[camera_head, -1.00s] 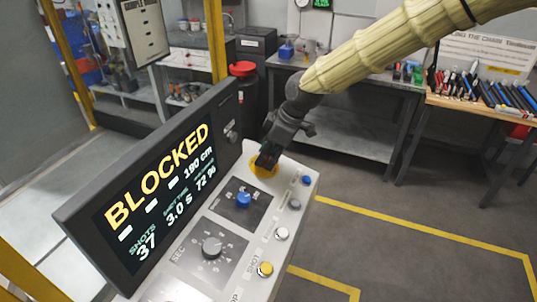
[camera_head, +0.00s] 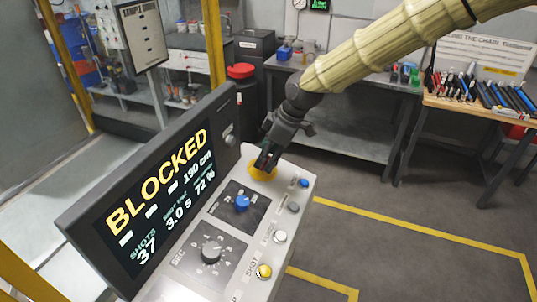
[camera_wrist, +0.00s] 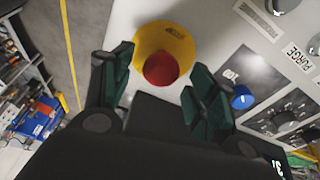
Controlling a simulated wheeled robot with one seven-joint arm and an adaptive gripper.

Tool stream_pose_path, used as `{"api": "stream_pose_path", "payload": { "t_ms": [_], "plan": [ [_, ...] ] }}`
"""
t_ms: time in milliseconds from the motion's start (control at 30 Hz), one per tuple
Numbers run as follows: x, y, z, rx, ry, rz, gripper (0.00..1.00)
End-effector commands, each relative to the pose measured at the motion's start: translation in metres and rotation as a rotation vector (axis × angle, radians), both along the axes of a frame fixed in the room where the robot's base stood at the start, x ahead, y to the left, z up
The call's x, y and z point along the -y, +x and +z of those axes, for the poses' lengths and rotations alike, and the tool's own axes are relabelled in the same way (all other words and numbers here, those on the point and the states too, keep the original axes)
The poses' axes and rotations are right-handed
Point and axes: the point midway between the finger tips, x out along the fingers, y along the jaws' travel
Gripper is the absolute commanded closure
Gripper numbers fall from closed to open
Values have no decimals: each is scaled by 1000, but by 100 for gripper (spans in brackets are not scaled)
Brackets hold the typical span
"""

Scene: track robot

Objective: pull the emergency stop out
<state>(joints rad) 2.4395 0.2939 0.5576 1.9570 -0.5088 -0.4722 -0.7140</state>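The emergency stop is a red round button (camera_wrist: 161,69) on a yellow round base (camera_wrist: 148,42), seen in the wrist view. In the head view the yellow base (camera_head: 262,173) shows at the far end of the grey control panel (camera_head: 299,170), and my gripper hides the red button. My gripper (camera_wrist: 160,88) is open, with a dark green finger pad on each side of the red button. I see a gap between the button and each pad. In the head view my gripper (camera_head: 265,160) points down at the yellow base.
A screen (camera_head: 165,190) reading BLOCKED stands along the panel's left side. A blue knob (camera_head: 242,203), a grey dial (camera_head: 211,251) and several small buttons, one of them yellow (camera_head: 264,271), sit nearer on the panel. The floor to the right is open.

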Motion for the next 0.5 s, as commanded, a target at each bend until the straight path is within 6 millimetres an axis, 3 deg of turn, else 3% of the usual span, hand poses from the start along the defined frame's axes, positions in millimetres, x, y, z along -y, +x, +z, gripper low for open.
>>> {"api": "stream_pose_path", "payload": {
  "t_ms": [267,500],
  "plan": [
    [3,-1,9,1,1,0,42],
    [18,-6,44,1,2,0,42]
  ]
}}
